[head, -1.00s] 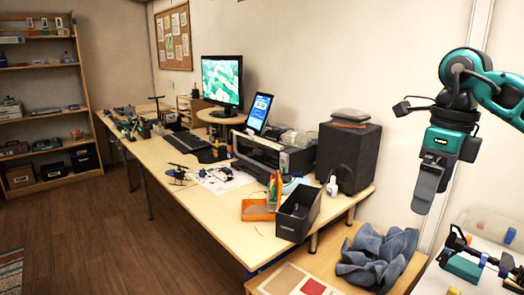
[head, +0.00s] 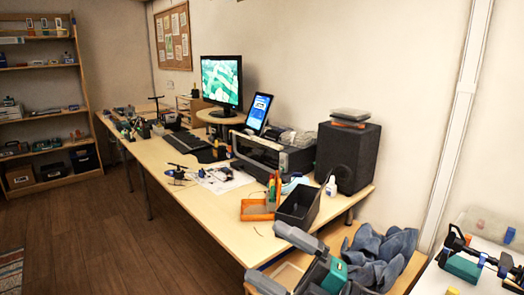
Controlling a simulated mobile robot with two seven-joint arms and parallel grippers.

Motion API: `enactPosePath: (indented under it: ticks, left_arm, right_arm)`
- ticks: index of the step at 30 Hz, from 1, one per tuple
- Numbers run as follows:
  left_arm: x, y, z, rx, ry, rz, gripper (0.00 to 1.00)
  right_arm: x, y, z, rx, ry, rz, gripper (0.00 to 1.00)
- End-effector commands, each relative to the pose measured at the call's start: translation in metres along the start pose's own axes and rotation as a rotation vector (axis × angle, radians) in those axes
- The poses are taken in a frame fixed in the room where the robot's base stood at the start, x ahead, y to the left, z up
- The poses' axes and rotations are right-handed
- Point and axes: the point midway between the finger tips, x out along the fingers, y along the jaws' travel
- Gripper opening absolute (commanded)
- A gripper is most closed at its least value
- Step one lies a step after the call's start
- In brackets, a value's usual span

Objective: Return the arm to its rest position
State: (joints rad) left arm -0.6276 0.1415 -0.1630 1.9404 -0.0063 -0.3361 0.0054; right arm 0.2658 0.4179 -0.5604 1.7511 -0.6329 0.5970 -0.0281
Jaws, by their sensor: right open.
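My right gripper (head: 266,253) is at the bottom of the head view, right of centre. Its two grey fingers point to the left and stand apart, with nothing between them. Part of its teal and dark body shows behind the fingers, and the rest of the arm is below the picture. The gripper shows in front of the low wooden table and the blue cloth (head: 385,247), hiding part of both. I cannot tell its height above them. My left gripper is not in view.
On the long desk (head: 215,212) stand a black open box (head: 298,207), an orange tray (head: 256,210), a printer (head: 262,152) and a dark speaker (head: 347,157). A white table at right holds a teal-and-black device (head: 463,267). The wall above it is clear.

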Motion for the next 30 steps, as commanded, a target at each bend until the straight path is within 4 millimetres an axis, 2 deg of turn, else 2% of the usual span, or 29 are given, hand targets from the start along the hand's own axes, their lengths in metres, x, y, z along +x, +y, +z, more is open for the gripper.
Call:
enactPosePath:
  ticks: [5, 8, 9, 11, 12, 15, 18, 21, 23, 30]
  left_arm:
    - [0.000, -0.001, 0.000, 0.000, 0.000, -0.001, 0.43]
    - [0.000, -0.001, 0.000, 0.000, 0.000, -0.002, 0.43]
    - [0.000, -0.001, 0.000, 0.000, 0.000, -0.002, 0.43]
    - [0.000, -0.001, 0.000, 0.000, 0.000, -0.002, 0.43]
    - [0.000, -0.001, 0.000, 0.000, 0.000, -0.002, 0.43]
    - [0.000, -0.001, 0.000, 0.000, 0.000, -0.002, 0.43]
    - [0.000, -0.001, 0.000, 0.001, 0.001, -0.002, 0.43]
    - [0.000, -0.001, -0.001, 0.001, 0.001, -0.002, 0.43]
    - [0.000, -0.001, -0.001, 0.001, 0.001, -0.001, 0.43]
    - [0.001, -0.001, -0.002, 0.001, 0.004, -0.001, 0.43]
  right_arm:
    - [-0.059, -0.039, 0.034, 0.351, -0.411, 0.143, 1.00]
    - [-0.106, -0.073, 0.046, 0.549, -0.652, 0.194, 1.00]
    - [-0.128, -0.089, 0.047, 0.627, -0.749, 0.208, 1.00]
    - [-0.162, -0.114, 0.045, 0.744, -0.894, 0.224, 1.00]
    - [-0.183, -0.130, 0.040, 0.819, -0.986, 0.232, 1.00]
    - [-0.233, -0.167, 0.022, 0.980, -1.184, 0.241, 1.00]
    - [-0.268, -0.192, 0.002, 1.094, -1.324, 0.241, 1.00]
    - [-0.287, -0.206, -0.012, 1.161, -1.406, 0.238, 1.00]
    - [-0.294, -0.210, -0.017, 1.183, -1.433, 0.237, 1.00]
    - [-0.297, -0.213, -0.020, 1.193, -1.447, 0.235, 1.00]
